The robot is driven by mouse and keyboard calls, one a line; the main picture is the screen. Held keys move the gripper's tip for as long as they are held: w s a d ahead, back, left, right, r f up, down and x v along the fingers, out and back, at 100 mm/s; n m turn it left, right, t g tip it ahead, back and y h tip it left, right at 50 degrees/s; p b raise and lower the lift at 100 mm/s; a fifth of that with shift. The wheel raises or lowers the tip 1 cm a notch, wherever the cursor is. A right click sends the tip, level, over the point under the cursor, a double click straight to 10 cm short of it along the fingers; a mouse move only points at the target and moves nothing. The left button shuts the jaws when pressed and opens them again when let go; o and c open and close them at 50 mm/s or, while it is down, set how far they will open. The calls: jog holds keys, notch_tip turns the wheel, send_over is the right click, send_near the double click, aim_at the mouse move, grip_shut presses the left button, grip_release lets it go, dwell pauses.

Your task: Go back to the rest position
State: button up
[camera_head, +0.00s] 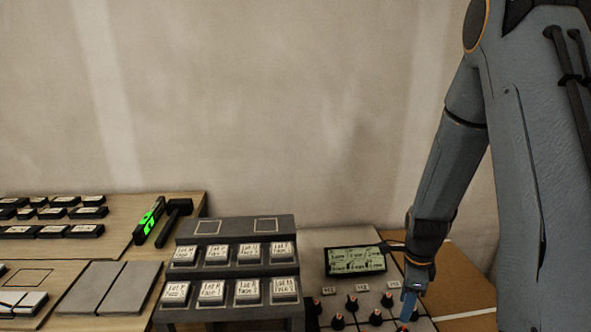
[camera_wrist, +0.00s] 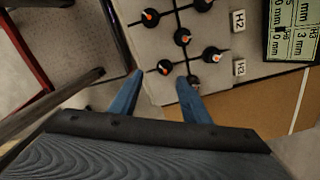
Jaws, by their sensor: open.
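My gripper (camera_head: 409,305) hangs low at the right of the head view, over the front right part of a grey panel with several black knobs. Past the fingertips is the panel (camera_wrist: 140,45), with black knobs (camera_wrist: 182,37) that have orange marks. The fingertips appear close to the nearest knobs; I cannot tell whether they touch any.
A small display (camera_head: 355,261) stands at the back of the panel. Left of it is a dark stepped rack (camera_head: 225,313) with several labelled blocks. Further left, a wooden table (camera_head: 120,212) holds black bars, a green-lit level (camera_head: 149,221), a hammer (camera_head: 174,220) and grey tiles (camera_head: 98,285). The wall behind is bare.

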jog(key=s+a+r+n, duration=1.2)
jog(key=s+r+n, duration=0.2)
jog(key=n, duration=0.8)
notch_tip(320, 180, up, 2)
jog(key=shift+s+a+n, duration=0.2)
jog(key=shift+a+n, duration=0.1)
jog(key=shift+a, duration=0.1)
